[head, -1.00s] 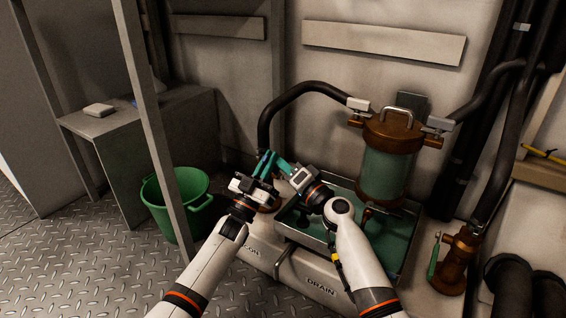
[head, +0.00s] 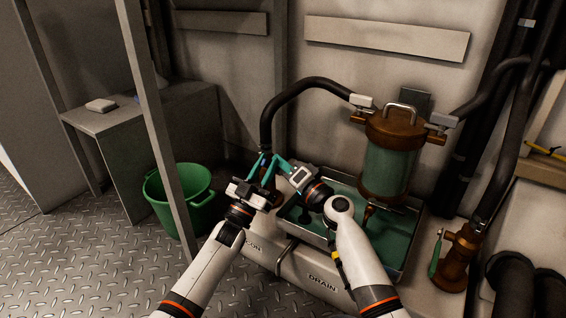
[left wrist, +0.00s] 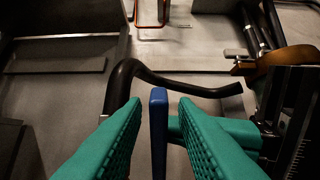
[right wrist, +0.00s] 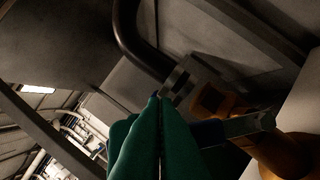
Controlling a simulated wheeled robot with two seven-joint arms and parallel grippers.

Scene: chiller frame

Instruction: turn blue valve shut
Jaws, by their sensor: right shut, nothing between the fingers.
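The blue valve handle (left wrist: 158,130) stands upright in the left wrist view, between the fingers of my left gripper (left wrist: 158,108). The fingers are open, with a gap on each side of the handle. In the head view my left gripper (head: 258,168) is at the foot of the left black hose, and the grippers hide most of the valve. My right gripper (head: 277,160) is shut and empty, close beside the left one. Its teal fingers (right wrist: 160,105) are together in the right wrist view. In the left wrist view they reach in from the right behind the left fingers, close to the handle.
A brown-capped filter cylinder (head: 390,150) stands over a green-lined tray (head: 405,262) on the right. A brass valve with a green handle (head: 436,255) is farther right. A green bucket (head: 180,200) and a grey post (head: 165,130) are on the left.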

